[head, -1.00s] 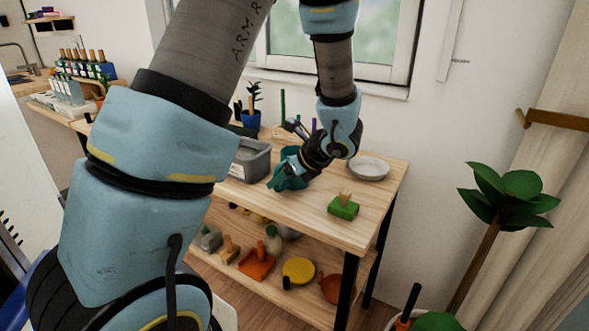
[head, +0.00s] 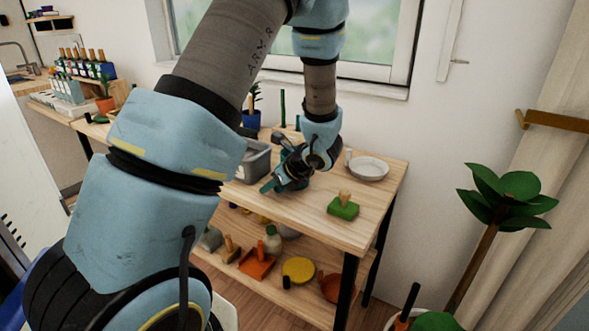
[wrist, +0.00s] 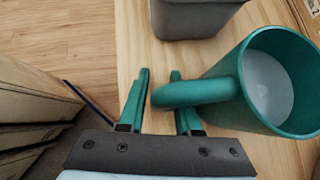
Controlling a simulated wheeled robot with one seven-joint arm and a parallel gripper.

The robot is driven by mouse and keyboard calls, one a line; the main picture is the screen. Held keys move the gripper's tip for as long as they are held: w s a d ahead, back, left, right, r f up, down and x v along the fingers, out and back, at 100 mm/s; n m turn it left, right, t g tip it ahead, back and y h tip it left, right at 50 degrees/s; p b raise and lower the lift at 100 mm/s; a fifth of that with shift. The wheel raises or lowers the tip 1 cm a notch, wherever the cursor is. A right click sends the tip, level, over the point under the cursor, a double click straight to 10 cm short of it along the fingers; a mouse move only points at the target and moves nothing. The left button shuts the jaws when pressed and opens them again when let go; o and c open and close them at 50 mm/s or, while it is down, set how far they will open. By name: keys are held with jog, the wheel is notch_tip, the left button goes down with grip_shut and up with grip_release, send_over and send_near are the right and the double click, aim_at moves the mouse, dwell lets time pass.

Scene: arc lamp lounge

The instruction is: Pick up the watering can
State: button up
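The watering can is a teal round vessel (wrist: 287,85) with a thick handle, on the right in the wrist view. It stands on the wooden table top, and grey shows inside it. In the head view my gripper largely hides it. My gripper (wrist: 158,78) has two teal fingers, spread apart. The handle's outer end lies between them. The handle crosses over the right finger, which shows on both sides of it. I cannot tell whether the fingers touch the handle. In the head view my gripper (head: 275,186) is low over the table, right of the grey bin.
The grey bin (head: 254,161) stands close to my gripper, also at the wrist view's top (wrist: 195,18). A white plate (head: 368,168) and green block with a knob (head: 343,207) are to the right. The table's front edge (head: 300,229) is near. Several items fill the lower shelf.

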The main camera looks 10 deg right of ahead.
grip_shut()
dwell(1.0)
